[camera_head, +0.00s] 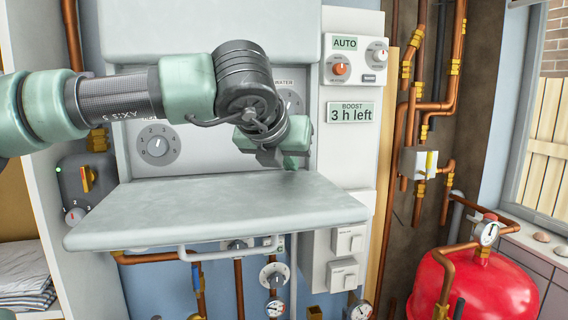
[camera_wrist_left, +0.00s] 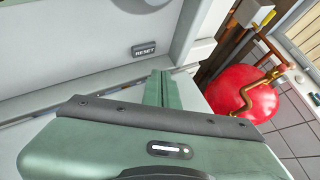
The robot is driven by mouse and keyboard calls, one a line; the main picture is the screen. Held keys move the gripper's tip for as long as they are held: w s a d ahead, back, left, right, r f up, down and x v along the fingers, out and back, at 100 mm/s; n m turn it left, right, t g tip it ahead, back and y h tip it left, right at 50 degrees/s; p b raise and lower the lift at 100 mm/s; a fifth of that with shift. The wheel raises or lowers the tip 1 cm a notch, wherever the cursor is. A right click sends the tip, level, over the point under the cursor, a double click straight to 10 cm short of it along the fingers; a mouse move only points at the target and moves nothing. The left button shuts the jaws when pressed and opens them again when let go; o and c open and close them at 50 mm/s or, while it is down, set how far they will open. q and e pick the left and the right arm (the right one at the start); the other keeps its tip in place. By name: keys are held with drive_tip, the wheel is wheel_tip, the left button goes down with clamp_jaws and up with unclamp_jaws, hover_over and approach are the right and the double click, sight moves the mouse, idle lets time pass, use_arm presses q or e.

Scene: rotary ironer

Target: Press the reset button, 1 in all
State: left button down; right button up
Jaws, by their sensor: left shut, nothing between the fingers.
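The reset button (camera_wrist_left: 144,49) is a small dark rectangle lettered RESET on a pale upright panel in the left wrist view. In the head view I cannot see it; my left arm covers part of that panel. My left gripper (camera_wrist_left: 158,88) is shut and empty, its green fingertips just below and slightly right of the button, apart from it in the picture. In the head view the gripper (camera_head: 291,160) is over the back of the grey shelf, close to the panel. Whether it touches anything cannot be told. My right gripper is not in view.
The grey shelf (camera_head: 210,213) sticks out below the panel. A dial (camera_head: 157,147) is left of the gripper; a control strip with an AUTO label (camera_head: 345,43) is at the right. Copper pipes (camera_head: 415,110) and a red tank (camera_head: 480,285) stand further right.

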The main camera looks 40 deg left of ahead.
use_arm(q)
drive_tip(key=shift+s+d+b, duration=0.7)
drive_tip(key=shift+s+d, duration=0.2)
drive_tip(key=shift+d, duration=0.2)
drive_tip(key=shift+s+d, duration=0.2)
drive_tip(key=shift+r, duration=0.1)
